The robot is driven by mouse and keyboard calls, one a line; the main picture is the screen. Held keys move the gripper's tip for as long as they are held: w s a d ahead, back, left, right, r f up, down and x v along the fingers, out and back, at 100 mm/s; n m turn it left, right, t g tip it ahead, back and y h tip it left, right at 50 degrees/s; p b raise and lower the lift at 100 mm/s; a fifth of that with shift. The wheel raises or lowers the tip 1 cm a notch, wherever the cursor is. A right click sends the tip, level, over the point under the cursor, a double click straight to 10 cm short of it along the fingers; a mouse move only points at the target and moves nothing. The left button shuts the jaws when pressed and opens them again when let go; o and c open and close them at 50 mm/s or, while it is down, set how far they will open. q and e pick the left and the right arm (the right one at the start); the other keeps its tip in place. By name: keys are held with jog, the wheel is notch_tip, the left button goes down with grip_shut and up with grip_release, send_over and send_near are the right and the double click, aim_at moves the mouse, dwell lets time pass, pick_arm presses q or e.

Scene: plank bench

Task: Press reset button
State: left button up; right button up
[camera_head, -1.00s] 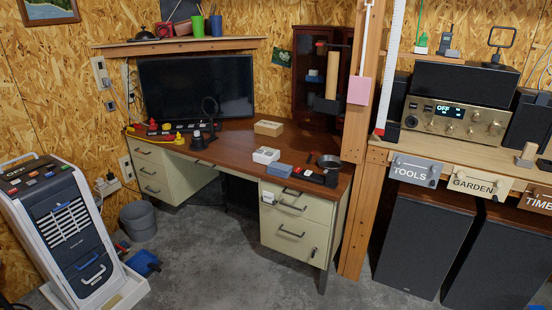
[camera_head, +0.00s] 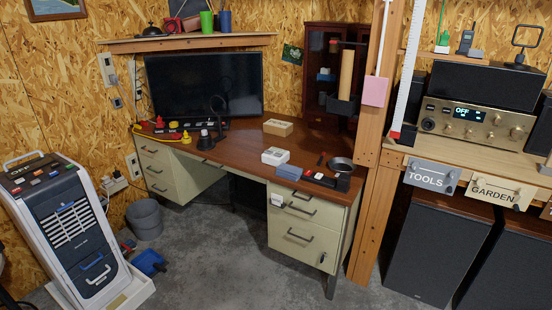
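No control in view can be read as a reset button. A grey-and-white floor unit (camera_head: 70,228) at the left shows "OFF" on its top panel (camera_head: 42,175), which has several small coloured buttons. A black strip (camera_head: 190,126) with red and yellow parts lies at the back of the desk, below the dark monitor (camera_head: 203,86). A black block with a red part (camera_head: 320,178) lies near the desk's front right. A gold amplifier (camera_head: 475,126) at the right also shows "OFF" and has several knobs. Neither of my grippers is in view.
The wooden desk (camera_head: 232,147) carries a white box (camera_head: 275,156), a tan box (camera_head: 278,127) and a round dark dish (camera_head: 340,164). A grey bin (camera_head: 144,219) and a blue dustpan (camera_head: 150,262) are on the floor. A wooden post (camera_head: 371,190) divides desk and amplifier bench. Concrete floor before the desk is clear.

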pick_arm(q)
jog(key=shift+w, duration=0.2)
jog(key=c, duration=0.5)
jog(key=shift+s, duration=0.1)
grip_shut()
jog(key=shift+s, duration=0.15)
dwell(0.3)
